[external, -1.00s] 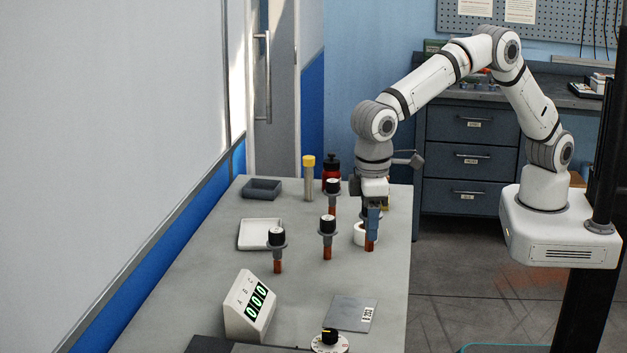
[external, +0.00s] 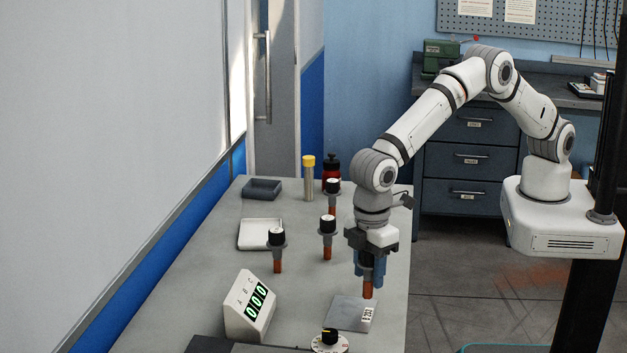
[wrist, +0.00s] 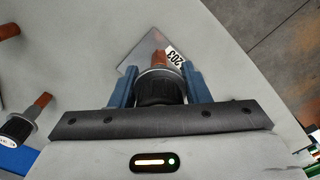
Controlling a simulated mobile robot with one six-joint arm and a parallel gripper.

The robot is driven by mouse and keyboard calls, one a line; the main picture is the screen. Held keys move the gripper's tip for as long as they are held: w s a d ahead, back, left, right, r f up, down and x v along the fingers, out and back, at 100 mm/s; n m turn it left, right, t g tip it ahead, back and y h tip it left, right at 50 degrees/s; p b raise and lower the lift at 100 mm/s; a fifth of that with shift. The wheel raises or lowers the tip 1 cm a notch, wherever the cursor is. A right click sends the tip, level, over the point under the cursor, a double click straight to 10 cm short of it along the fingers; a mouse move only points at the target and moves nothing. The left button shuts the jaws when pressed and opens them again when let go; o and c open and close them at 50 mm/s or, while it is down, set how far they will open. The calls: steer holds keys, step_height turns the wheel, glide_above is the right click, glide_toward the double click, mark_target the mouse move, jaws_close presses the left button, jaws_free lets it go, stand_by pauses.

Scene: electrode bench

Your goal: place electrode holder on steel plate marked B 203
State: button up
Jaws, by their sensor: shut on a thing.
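My gripper (external: 369,270) is shut on an electrode holder (external: 367,289), which has a black cap and a copper-coloured lower end. In the wrist view the holder (wrist: 160,85) sits between the two blue fingers. The steel plate (external: 347,312) lies flat near the front right of the bench, with a white label along its right side. The held holder's copper end is over the far right part of the plate. I cannot tell whether it touches. In the wrist view the plate (wrist: 146,48) is partly hidden by the holder, and the label reads 203.
Several other electrode holders (external: 277,250) stand on the bench left of and behind my gripper. A display box (external: 248,305) reading 000 and a black knob (external: 329,338) are at the front. A white tray (external: 243,246) and a grey tray (external: 250,196) lie farther back.

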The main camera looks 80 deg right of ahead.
steer(key=shift+f, duration=1.5)
steer(key=o, duration=1.1)
steer(key=shift+o, duration=0.2)
step_height(320, 180, up, 12)
steer(key=shift+r+b, duration=0.2)
steer(key=shift+b, duration=0.55)
